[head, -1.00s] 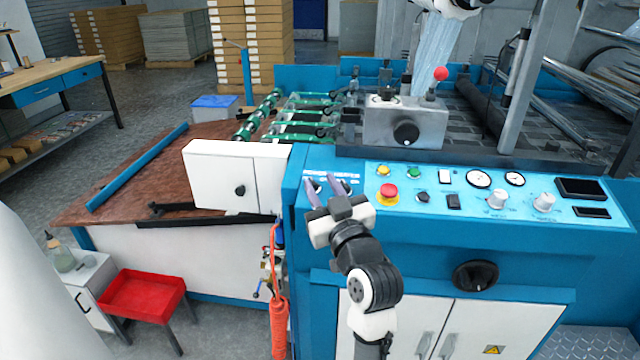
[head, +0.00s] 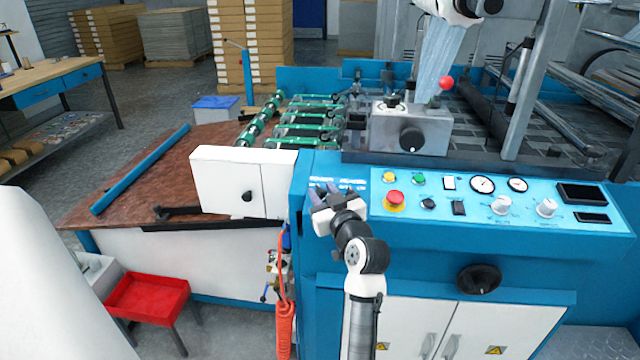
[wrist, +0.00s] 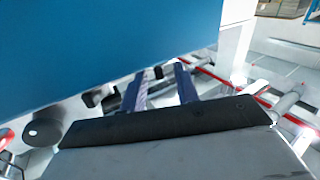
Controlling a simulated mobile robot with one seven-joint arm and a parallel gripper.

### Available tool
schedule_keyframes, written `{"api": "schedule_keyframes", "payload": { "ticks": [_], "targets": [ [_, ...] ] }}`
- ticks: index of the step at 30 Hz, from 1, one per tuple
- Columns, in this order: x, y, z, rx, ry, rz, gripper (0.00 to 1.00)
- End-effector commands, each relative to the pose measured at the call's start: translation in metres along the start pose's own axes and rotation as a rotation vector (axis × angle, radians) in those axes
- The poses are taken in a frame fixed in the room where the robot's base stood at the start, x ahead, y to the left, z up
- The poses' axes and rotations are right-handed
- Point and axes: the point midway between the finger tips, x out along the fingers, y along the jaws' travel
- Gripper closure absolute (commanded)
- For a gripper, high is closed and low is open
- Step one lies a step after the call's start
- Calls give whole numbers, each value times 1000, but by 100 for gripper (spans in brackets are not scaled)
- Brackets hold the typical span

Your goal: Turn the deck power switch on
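The blue control panel (head: 470,225) of the machine fills the right of the head view. At its left end is a small printed label strip (head: 352,184). My gripper (head: 325,190) is over that left end, its fingers hiding much of the surface there. No label is readable, so I cannot tell for sure which control is the deck power switch; any control under my fingers is hidden. In the wrist view the two fingers (wrist: 160,85) stand apart, with nothing clearly held between them. I cannot tell whether they touch the panel.
Right of my gripper are a red emergency button (head: 395,198), a yellow button (head: 389,177), a green button (head: 418,179), a black switch (head: 459,208) and gauges (head: 482,184). A white box (head: 228,180) stands close left. An orange coiled hose (head: 285,330) hangs below.

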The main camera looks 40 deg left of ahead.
Motion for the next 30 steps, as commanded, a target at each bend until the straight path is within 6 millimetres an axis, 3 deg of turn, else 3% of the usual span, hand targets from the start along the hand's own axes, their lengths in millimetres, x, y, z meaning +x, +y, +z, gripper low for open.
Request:
{"api": "schedule_keyframes", "payload": {
  "ticks": [6,16,23,30],
  "targets": [
    [22,0,-1,1,1,1,69],
    [24,0,0,0,1,1,69],
    [24,0,0,0,1,0,99],
    [24,0,0,1,-1,3,100]
  ]
}}
